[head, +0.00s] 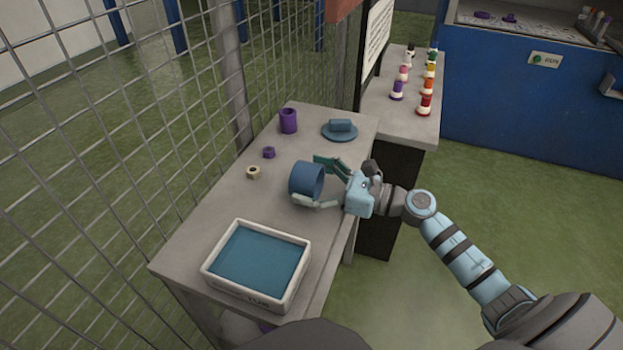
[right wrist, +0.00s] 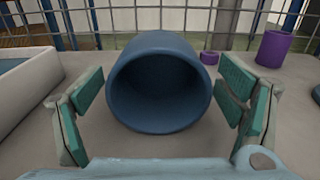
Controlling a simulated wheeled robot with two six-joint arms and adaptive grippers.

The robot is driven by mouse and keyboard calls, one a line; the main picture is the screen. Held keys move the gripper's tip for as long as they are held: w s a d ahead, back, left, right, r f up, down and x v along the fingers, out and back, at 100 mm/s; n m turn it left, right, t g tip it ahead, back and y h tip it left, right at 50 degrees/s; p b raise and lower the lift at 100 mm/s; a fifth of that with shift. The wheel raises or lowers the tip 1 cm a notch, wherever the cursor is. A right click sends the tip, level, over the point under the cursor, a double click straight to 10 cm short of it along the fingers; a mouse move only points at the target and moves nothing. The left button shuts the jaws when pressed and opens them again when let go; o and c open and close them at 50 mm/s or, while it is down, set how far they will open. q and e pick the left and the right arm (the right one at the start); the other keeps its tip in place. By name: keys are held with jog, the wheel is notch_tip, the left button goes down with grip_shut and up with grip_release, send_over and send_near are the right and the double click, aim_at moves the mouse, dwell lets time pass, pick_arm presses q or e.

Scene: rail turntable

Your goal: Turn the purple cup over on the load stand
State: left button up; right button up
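The purple cup (head: 288,121) stands at the back of the grey table (head: 215,205), near the mesh fence, and its dark mouth appears to face up. It also shows at the upper right of the right wrist view (right wrist: 273,50). My right gripper (head: 318,182) is at a different, larger blue cup (head: 306,180). In the right wrist view that blue cup (right wrist: 160,85) lies on its side with its mouth towards me. The green-padded fingers are open on both sides of it, with gaps showing. My left gripper is not in view.
A white tray with a blue inside (head: 299,247) stands at the table's front. A purple nut (head: 268,152) and a cream nut (head: 253,172) lie near the fence (head: 120,150). A blue round dish (head: 340,131) with a blue piece on it is right of the purple cup.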

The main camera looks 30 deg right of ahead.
jog(key=shift+s+d, duration=0.25)
jog(key=v, duration=1.1)
jog(key=shift+s, duration=0.15)
jog(key=shift+d, duration=0.1)
